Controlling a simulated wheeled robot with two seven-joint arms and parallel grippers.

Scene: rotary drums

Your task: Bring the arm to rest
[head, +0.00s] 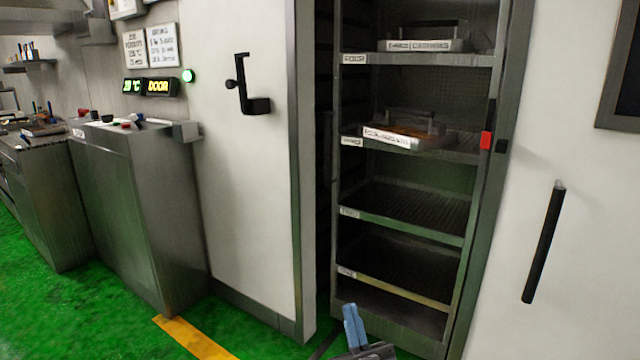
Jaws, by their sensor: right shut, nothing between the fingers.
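My right gripper (356,328) shows at the bottom edge, with light blue fingers pointing up. It is shut and empty, low in front of the open shelf cabinet (452,270). Most of my right arm is out of the picture below. My left gripper is not in view.
The cabinet has several shelves; a labelled tray (425,46) sits high and another labelled tray (390,137) sits below it. An open white door (245,190) stands left. A black handle (545,242) is on the right panel. A metal console (135,200) stands left. Green floor (110,310) is clear.

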